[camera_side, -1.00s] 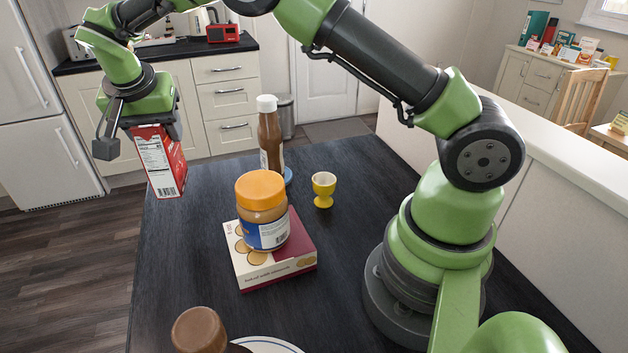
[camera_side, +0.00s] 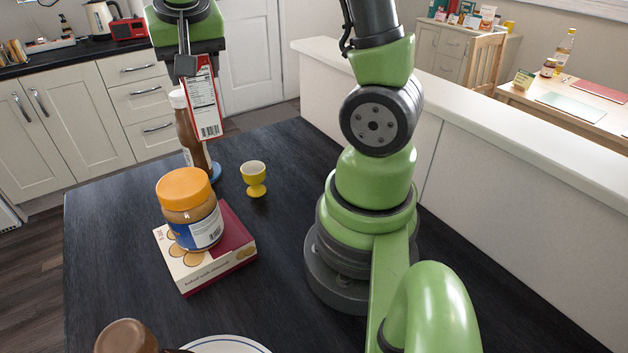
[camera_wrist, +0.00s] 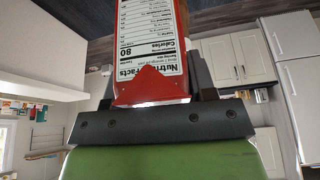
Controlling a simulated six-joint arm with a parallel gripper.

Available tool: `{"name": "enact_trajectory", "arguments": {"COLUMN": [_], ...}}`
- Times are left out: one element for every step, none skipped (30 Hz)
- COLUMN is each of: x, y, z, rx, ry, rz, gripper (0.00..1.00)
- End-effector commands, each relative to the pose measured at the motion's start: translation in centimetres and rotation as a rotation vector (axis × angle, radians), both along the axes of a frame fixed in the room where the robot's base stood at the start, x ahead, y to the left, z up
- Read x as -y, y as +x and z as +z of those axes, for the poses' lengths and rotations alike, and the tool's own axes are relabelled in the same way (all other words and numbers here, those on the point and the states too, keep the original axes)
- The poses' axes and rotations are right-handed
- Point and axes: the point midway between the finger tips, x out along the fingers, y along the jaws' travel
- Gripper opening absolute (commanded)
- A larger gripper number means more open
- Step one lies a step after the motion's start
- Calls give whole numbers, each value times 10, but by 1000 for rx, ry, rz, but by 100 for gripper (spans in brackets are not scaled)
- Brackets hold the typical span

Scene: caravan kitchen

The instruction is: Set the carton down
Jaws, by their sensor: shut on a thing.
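The carton (camera_side: 204,103) is a red box with a white nutrition label. My gripper (camera_side: 186,62) is shut on its top end and holds it hanging, slightly tilted, in the air over the far part of the dark table (camera_side: 290,160). In the side view the carton overlaps the brown bottle with a white cap (camera_side: 187,130); I cannot tell how far apart they are. In the wrist view the carton (camera_wrist: 152,40) sticks out from between the jaws, its label facing the camera.
A peanut butter jar (camera_side: 190,212) stands on a biscuit box (camera_side: 205,262). A yellow egg cup (camera_side: 255,180) stands behind them to the right. A brown-lidded jar (camera_side: 125,338) and a white plate (camera_side: 228,345) are at the near edge. The table is clear right of the egg cup.

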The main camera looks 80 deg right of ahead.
Motion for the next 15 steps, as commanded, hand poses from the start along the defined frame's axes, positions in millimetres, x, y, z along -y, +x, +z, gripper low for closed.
{"name": "enact_trajectory", "arguments": {"x": [7,11,17,21,26,32,37,42,49,54,59,65,70,74,78], "y": [-8,-12,-19,-24,-30,-38,-44,-51,-60,-68,-76,-88,-97,-106,-119], "z": [-3,-6,-9,-11,-14,-18,-21,-23,-27,-30,-33,-36,-39,-42,-45], "rx": [-2,-2,-4,-4,-4,-6,-6,-7,-7,-7,-6,-8,-8,-7,-8], "ry": [-1,-1,-2,-2,-2,-2,-3,-2,-3,-3,-2,-2,-2,-3,-3], "rz": [-83,-141,-225,-293,-363,-469,-551,-642,-765,-863,-967,-1110,-1220,-1330,-1475], "gripper": [9,9,9,9,9,9,9,9,9,9,9,9,9,9,9]}}
